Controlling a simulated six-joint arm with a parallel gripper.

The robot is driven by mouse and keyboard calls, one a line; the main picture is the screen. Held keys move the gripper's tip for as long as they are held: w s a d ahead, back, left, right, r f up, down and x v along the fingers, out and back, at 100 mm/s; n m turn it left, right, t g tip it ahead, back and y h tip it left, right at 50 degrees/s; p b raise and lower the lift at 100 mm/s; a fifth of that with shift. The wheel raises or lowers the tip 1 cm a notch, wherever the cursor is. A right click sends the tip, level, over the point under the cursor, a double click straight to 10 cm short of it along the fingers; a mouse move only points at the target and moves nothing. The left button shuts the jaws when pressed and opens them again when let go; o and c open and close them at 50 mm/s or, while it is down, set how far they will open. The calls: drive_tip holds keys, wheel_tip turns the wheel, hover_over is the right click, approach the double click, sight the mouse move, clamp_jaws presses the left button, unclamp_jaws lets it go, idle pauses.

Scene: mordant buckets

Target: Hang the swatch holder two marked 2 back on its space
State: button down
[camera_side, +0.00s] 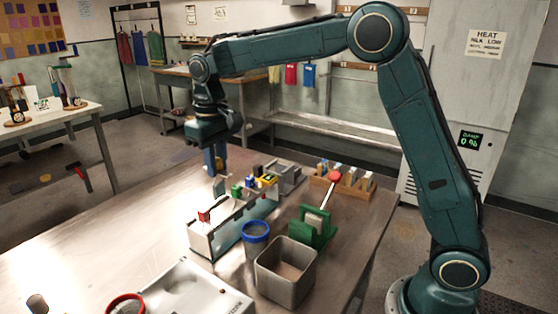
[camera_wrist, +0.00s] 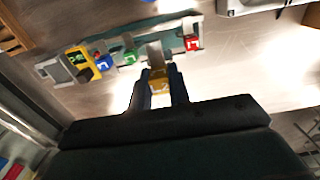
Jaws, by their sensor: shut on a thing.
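My gripper (camera_side: 214,168) is shut on a holder with a yellow tag that seems to read 2 (camera_wrist: 159,84). In the wrist view the tag sits between my fingertips (camera_wrist: 161,90), with a grey piece reaching beyond it. In the side view a pale part of the holder (camera_side: 219,186) shows below the fingers, above the rack (camera_side: 232,228). The rack carries a red-tagged holder (camera_wrist: 192,43) at one end and a green-tagged one (camera_wrist: 130,57). The gap between these two lies near the held holder. I cannot tell whether the holder touches the rack.
Close to the rack stand a blue-rimmed bucket (camera_side: 256,228), a steel bin (camera_side: 286,285) and a green stand (camera_side: 312,234). A wooden rack (camera_side: 362,190) is behind them. A white device (camera_side: 205,298) and a red-rimmed bucket (camera_side: 125,302) are in front.

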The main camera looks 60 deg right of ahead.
drive_tip(key=shift+f, duration=4.8)
drive_tip(key=c, duration=1.2)
unclamp_jaws()
drive_tip(key=shift+c, duration=0.2)
wheel_tip(320, 180, up, 14)
drive_tip(key=shift+f, duration=0.15)
